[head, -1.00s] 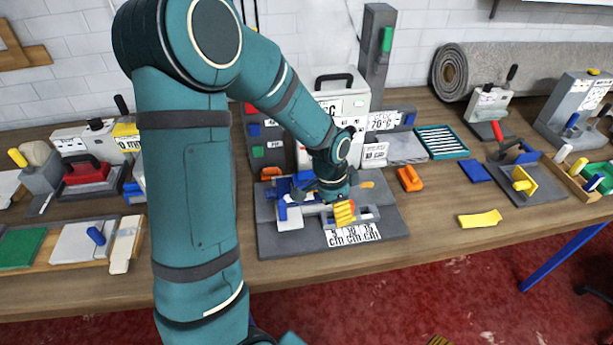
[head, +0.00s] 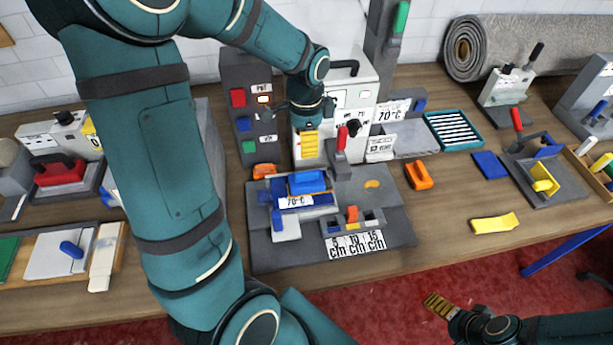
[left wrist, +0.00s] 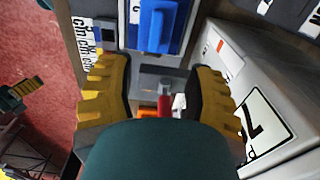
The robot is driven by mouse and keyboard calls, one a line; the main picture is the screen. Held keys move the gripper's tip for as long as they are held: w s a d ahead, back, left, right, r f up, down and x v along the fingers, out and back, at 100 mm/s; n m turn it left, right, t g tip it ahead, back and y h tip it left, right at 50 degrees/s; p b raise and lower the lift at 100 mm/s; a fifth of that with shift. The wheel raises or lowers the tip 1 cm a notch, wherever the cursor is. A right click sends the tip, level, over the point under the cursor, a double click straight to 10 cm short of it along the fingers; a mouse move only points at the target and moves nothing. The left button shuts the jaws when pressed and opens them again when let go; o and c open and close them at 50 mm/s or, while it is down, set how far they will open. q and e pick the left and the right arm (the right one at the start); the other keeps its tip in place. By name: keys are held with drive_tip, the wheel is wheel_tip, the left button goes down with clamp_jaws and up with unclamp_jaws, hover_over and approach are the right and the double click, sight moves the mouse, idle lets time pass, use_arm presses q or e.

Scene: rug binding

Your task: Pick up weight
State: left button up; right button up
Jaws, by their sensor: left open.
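No object is clearly marked as the weight. A blue block with a raised grip (head: 307,182) lies on the grey fixture (head: 275,258), behind a 70 °C label; it also shows at the top of the left wrist view (left wrist: 155,25). A red block with a black handle (head: 62,178) stands at the left. My left gripper (head: 311,150) is open above the back of the fixture, in front of the white machine. In the left wrist view its yellow fingers (left wrist: 160,92) are apart, with a red-ended part low between them. My right gripper (head: 438,304) is at the lower right.
A red-handled lever (head: 342,138) stands just right of my left gripper. The white machine (head: 350,90) and a dark button panel (head: 250,105) stand behind. An orange piece (head: 419,175) and a yellow piece (head: 495,222) lie right of the fixture, with bare table between them.

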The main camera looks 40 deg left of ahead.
sight(307, 173)
use_arm(q)
wheel_tip(307, 173, down, 7)
drive_tip(key=shift+r, duration=0.2)
drive_tip(key=shift+s+d+f+b, duration=0.1)
drive_tip(key=shift+d+f+b, duration=0.1)
drive_tip(key=shift+f, duration=1.15)
drive_tip(key=shift+s+d+f+b, duration=0.1)
drive_tip(key=shift+f+b, duration=0.1)
drive_tip(key=shift+f, duration=1.15)
clamp_jaws()
